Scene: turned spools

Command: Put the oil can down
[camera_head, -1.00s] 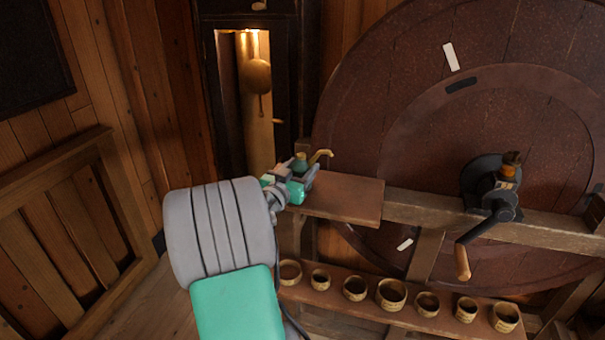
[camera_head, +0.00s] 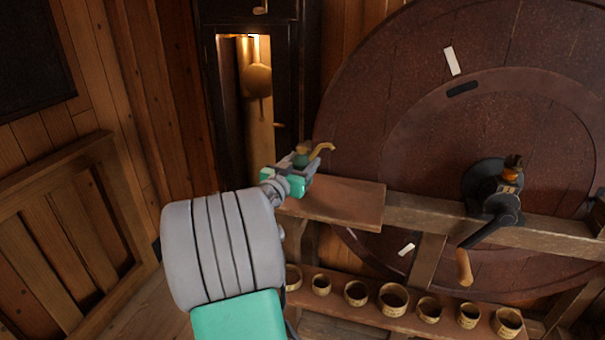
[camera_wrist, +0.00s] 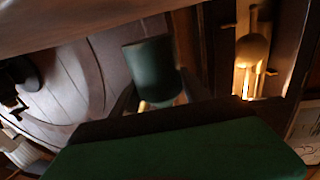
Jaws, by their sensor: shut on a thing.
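The oil can (camera_head: 302,161) has a small green body and a curved brass spout that points right in the head view. My gripper (camera_head: 303,172) is shut on it at the left end of a brown wooden shelf (camera_head: 345,200). My gripper hides the can's lower part in the head view, so I cannot tell whether its base touches the shelf. In the wrist view the can's dark green body (camera_wrist: 150,68) shows between the fingers (camera_wrist: 158,92), with the shelf's edge (camera_wrist: 90,22) across the top of the picture.
A large dark red wheel (camera_head: 400,110) with a crank (camera_head: 480,232) stands behind and right of the shelf. A lower shelf holds several small round bowls (camera_head: 393,299). A tall clock case (camera_head: 287,90) with a brass pendulum stands behind. The shelf's right part is bare.

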